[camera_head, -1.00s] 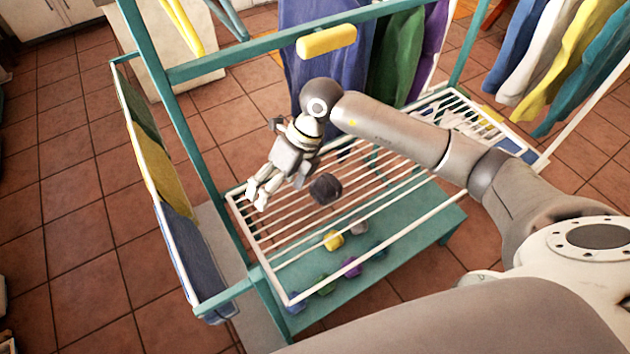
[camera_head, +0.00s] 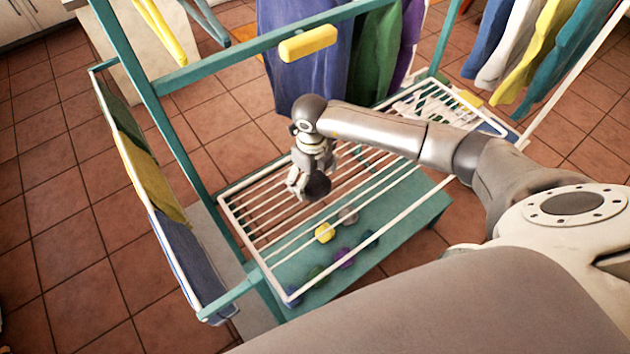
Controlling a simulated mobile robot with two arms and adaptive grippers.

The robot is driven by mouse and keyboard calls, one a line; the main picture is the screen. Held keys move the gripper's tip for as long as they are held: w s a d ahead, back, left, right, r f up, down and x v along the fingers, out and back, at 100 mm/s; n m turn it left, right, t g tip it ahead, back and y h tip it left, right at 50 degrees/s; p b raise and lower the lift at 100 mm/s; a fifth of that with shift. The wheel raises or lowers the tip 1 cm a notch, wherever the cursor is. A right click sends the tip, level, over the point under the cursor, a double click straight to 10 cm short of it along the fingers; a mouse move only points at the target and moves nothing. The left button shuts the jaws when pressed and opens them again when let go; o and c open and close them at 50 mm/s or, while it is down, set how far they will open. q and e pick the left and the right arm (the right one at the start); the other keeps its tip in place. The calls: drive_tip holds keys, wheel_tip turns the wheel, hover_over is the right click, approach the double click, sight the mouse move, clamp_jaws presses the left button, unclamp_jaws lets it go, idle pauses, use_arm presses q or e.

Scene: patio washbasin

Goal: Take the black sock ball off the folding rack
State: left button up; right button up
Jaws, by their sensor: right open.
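The black sock ball (camera_head: 318,186) is a dark round lump on the white-barred shelf of the teal folding rack (camera_head: 248,232). My right gripper (camera_head: 302,192) points down at the ball's left side, with its pale fingertips close to it. The gripper is open. Whether a finger touches the ball cannot be told, and part of the ball's upper left is hidden by the gripper. My left gripper is out of view.
Several coloured sock balls, one yellow (camera_head: 324,233), lie on the teal board (camera_head: 400,222) below the bars. A yellow block (camera_head: 308,43) sits on the upper rail. Blue cloth (camera_head: 300,70) and green cloth hang behind. Cloths hang on the rack's left side.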

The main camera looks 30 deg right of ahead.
drive_tip(key=shift+f, duration=1.15)
drive_tip(key=c, duration=1.1)
